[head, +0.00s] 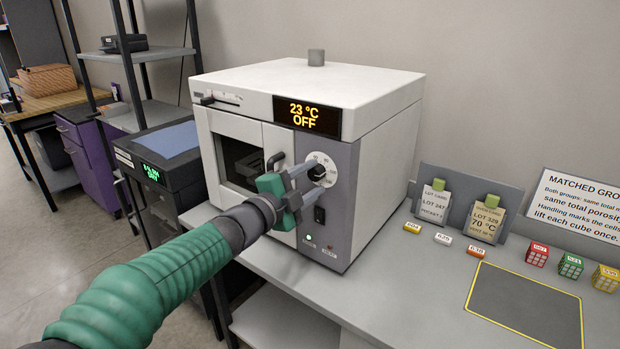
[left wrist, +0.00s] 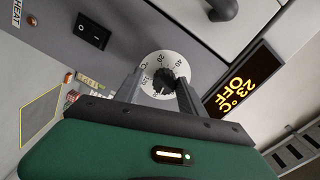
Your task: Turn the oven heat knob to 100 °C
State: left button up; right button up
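The oven heat knob (head: 318,172) is a dark grip on a white numbered dial on the oven's grey front panel. The oven display (head: 306,116) reads 23 °C OFF. My left gripper (head: 314,183) is at the knob with its two fingers spread. In the left wrist view, the dark knob (left wrist: 172,86) lies just beyond the fingertips of my left gripper (left wrist: 160,90), closer to the right finger. A gap shows at the left finger; I cannot tell whether the right one touches. The fingers hide part of the dial. My right gripper is not in view.
A black rocker switch (head: 320,214) sits below the knob. The oven door handle (head: 275,161) is just left of it. Two card holders, small tags, coloured cubes and a yellow-edged grey mat (head: 525,307) lie on the bench at right. The bench before the mat is clear.

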pick_arm(q)
jog(key=shift+o, duration=0.4)
jog(key=shift+r, duration=0.15)
jog(key=shift+a, duration=0.1)
jog(key=shift+s+a, duration=0.2)
jog(key=v, duration=1.6)
jog(key=shift+f, duration=0.2)
dwell(0.9)
